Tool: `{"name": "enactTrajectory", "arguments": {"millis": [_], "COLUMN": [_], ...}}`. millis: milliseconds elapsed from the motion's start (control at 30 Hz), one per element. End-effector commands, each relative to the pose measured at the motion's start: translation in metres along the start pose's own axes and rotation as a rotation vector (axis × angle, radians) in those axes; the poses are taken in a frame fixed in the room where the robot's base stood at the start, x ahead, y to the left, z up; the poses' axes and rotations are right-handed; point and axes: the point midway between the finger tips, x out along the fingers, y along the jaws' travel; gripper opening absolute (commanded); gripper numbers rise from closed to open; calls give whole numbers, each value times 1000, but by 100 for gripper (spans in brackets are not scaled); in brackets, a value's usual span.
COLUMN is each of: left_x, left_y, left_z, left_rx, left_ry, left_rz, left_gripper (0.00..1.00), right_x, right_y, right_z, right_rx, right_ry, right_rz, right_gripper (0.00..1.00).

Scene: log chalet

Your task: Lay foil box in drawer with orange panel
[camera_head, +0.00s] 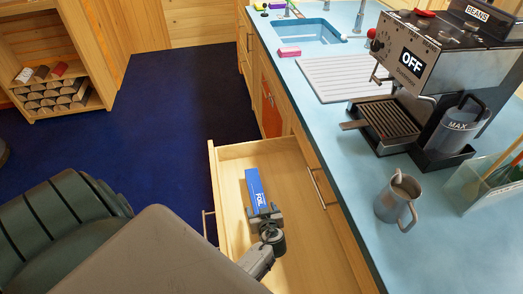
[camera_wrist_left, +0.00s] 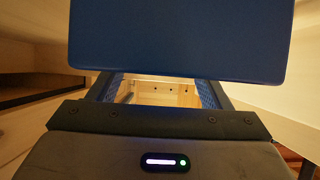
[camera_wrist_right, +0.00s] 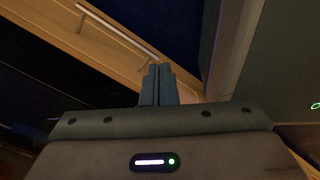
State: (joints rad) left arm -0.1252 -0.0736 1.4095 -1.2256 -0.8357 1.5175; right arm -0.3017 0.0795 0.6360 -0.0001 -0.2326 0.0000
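The blue foil box (camera_head: 261,194) is inside the open wooden drawer (camera_head: 233,152), over its floor; I cannot tell whether it touches the floor. My left gripper (camera_head: 265,216) is at the near end of the box, its fingers spread to about the box's width and apparently gripping it. In the left wrist view the box (camera_wrist_left: 180,35) looms across the top and hides the fingertips. An orange panel (camera_head: 271,106) shows on the cabinet front beyond the drawer. The open drawer's outer front is hidden. My right gripper (camera_wrist_right: 158,84) is shut and empty in the right wrist view.
The blue counter (camera_head: 345,150) runs along the right, with a sink (camera_head: 311,32), coffee machine (camera_head: 440,60) and metal jug (camera_head: 397,203). A pink block (camera_head: 289,52) lies near the sink. A log shelf (camera_head: 60,95) stands at the back left. Blue floor is clear between.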

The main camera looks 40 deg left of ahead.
Motion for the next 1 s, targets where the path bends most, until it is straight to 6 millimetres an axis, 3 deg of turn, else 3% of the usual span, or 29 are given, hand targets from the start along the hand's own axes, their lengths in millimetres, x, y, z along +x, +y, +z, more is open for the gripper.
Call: {"name": "enactTrajectory", "arguments": {"millis": [267, 700, 1000], "left_x": [-3, -64, -76], "left_y": [0, 0, 0], "left_z": [1, 2, 0], "left_rx": [0, -3, 0], "left_ry": [-1, -2, 0], "left_rz": [0, 0, 0], "left_gripper": [72, 72, 72], "right_x": [1, 16, 17], "right_y": [0, -1, -1], "right_z": [1, -5, -4], "right_rx": [0, 0, -1], "right_ry": [-1, 9, 4], "right_rz": [0, 0, 1], "right_gripper": [0, 0, 0]}}
